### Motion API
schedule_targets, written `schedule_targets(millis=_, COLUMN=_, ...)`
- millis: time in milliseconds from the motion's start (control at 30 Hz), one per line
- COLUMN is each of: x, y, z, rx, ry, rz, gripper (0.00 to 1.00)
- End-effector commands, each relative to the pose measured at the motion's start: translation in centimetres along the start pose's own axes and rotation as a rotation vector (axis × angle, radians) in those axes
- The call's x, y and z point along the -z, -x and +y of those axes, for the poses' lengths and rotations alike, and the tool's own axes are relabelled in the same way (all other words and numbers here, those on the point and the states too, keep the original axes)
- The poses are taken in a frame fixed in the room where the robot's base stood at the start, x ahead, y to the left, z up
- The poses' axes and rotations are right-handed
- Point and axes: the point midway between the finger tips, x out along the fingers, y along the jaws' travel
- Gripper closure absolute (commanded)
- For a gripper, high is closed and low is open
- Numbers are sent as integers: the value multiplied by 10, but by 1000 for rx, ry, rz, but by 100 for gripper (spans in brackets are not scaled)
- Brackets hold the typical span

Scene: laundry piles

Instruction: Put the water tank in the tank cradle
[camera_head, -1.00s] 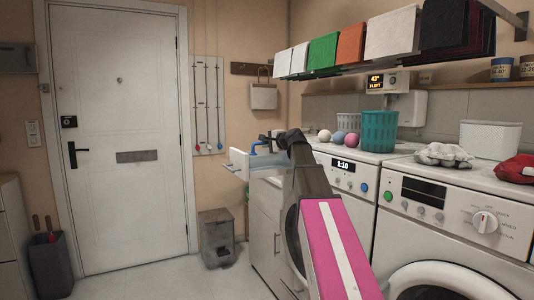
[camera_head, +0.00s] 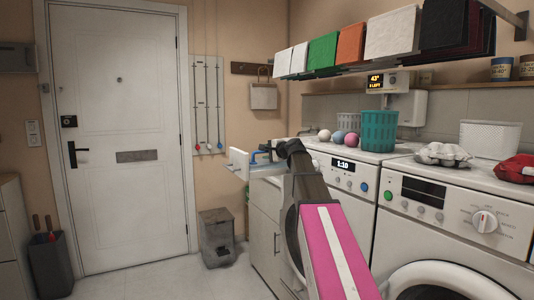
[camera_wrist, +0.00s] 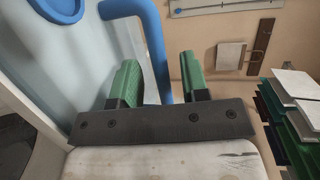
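The water tank (camera_head: 263,170) is pale blue and see-through, with a blue handle (camera_wrist: 152,45) and a blue cap (camera_wrist: 60,8). In the head view it is at the far end of the machine row, partly hidden by my arm. My gripper (camera_wrist: 158,78) is at the handle. Its two green fingers stand apart on either side of the blue bar, with a narrow gap visible on both sides. A white upright panel (camera_head: 238,163) stands at the tank's left end; I cannot tell whether it belongs to the cradle.
A washing machine (camera_head: 447,204) and a second machine (camera_head: 355,172) stand at the right, with a teal basket (camera_head: 379,132) and several balls on top. A shelf of folded cloths (camera_head: 392,35) hangs above. A grey bin (camera_head: 217,240) stands on the floor. The floor before the door is clear.

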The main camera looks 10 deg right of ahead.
Motion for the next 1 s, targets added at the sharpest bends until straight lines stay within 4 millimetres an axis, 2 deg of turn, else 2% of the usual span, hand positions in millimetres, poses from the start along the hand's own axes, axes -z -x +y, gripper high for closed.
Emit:
schedule_targets(millis=133, x=0, y=0, z=-2, rx=0, ry=0, rz=0, gripper=59)
schedule_targets(millis=233, x=0, y=10, z=-1, rx=0, ry=0, rz=1, gripper=59)
schedule_targets(millis=700, x=-2, y=97, z=-1, rx=1, ry=0, rz=2, gripper=59)
schedule_targets(millis=833, x=-1, y=112, z=-2, rx=0, ry=0, rz=1, gripper=59)
schedule_targets(millis=1000, x=0, y=120, z=-2, rx=0, ry=0, rz=0, gripper=59)
